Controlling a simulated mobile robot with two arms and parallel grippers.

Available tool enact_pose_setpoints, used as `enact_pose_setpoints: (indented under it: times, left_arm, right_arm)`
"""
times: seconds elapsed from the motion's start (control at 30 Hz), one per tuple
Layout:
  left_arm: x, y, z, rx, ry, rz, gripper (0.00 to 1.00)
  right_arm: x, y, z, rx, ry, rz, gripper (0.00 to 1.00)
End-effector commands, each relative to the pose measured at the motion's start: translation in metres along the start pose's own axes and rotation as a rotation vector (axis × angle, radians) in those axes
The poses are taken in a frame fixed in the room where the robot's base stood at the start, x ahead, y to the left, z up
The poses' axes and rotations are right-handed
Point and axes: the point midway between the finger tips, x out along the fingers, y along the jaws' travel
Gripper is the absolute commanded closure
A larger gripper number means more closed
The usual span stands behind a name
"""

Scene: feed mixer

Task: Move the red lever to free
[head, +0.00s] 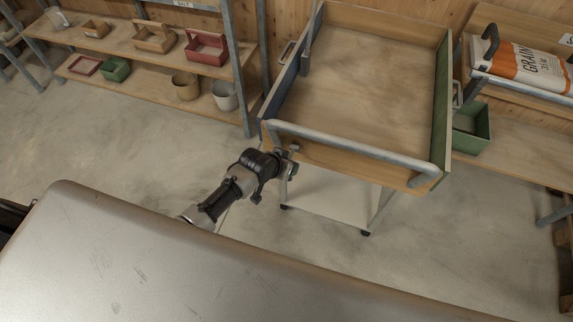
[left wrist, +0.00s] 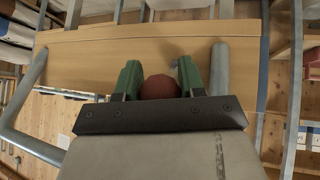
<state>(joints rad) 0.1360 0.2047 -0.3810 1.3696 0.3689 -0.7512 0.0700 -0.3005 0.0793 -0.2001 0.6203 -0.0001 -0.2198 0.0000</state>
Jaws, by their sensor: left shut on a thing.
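The red round knob (left wrist: 160,87) of a lever sits between the green fingers of my left gripper (left wrist: 160,76) in the left wrist view. The gripper is shut on it, against the wooden end panel (left wrist: 85,62) of a trolley. In the head view my left gripper (head: 289,163) is at the near left corner of the wooden trolley (head: 340,160), just below its metal push handle (head: 355,143). The lever is hidden there behind the gripper and wrist. The lever's shaft and any position marks cannot be made out. My right gripper is not in view.
A large scratched grey metal surface (head: 200,275) fills the foreground. Shelves (head: 150,65) with boxes and pots stand at the back left. A bench with a grain sack (head: 530,68) and a green bin (head: 471,128) stands right. Concrete floor is clear left of the trolley.

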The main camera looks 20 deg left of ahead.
Motion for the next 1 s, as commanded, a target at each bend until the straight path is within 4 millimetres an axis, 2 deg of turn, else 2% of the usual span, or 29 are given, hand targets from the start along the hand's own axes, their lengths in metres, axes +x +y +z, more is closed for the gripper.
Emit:
enact_pose_setpoints:
  times: [0.03, 0.17, 0.57, 0.67, 1.0]
  left_arm:
    - [-0.002, 0.000, -0.006, 0.001, 0.016, 0.001, 0.56]
    - [-0.001, 0.000, -0.005, 0.001, 0.012, 0.000, 0.36]
    - [-0.007, 0.000, -0.002, 0.000, 0.005, 0.000, 0.36]
    - [-0.018, -0.001, -0.001, 0.002, 0.005, 0.000, 0.36]
    - [-0.077, 0.000, -0.001, 0.002, 0.007, 0.000, 0.36]
  right_arm:
    - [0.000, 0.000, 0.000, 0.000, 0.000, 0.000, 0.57]
    - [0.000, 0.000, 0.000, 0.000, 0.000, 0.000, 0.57]
    - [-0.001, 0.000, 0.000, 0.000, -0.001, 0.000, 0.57]
    - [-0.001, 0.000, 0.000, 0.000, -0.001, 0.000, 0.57]
    - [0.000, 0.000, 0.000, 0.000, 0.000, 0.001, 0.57]
